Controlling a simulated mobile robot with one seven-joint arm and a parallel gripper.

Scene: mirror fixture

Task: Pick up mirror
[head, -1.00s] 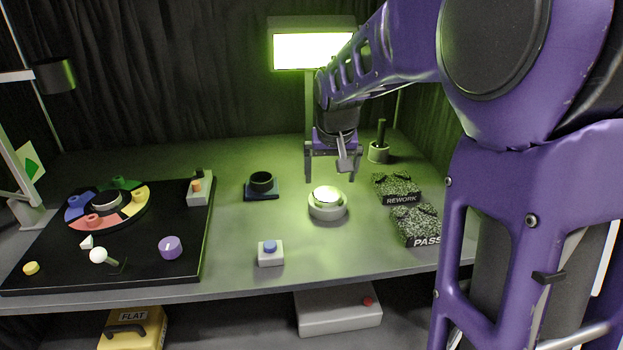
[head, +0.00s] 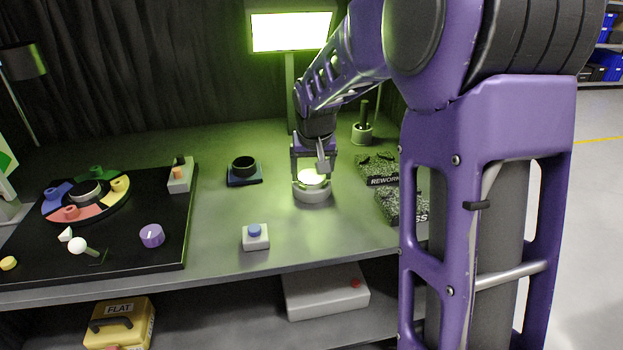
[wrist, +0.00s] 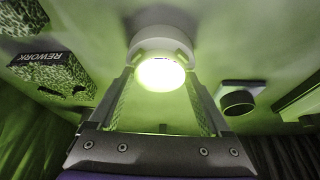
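The mirror (head: 312,177) looks like a bright, glowing round disc on a pale round holder (head: 313,194) on the bench. My gripper (head: 311,176) points down over it, with fingers apart, one on each side of the disc. In the wrist view the mirror (wrist: 160,74) lies between the two fingertips of my gripper (wrist: 160,80), in front of the white holder (wrist: 160,42). The fingers are not closed together. Whether the fingertips touch the disc's edge is hard to tell in the glare.
A dark round cup on a base (head: 244,167) and a blue button box (head: 255,237) stand to the left. A lamp (head: 290,32) rises behind. Bench between them is clear.

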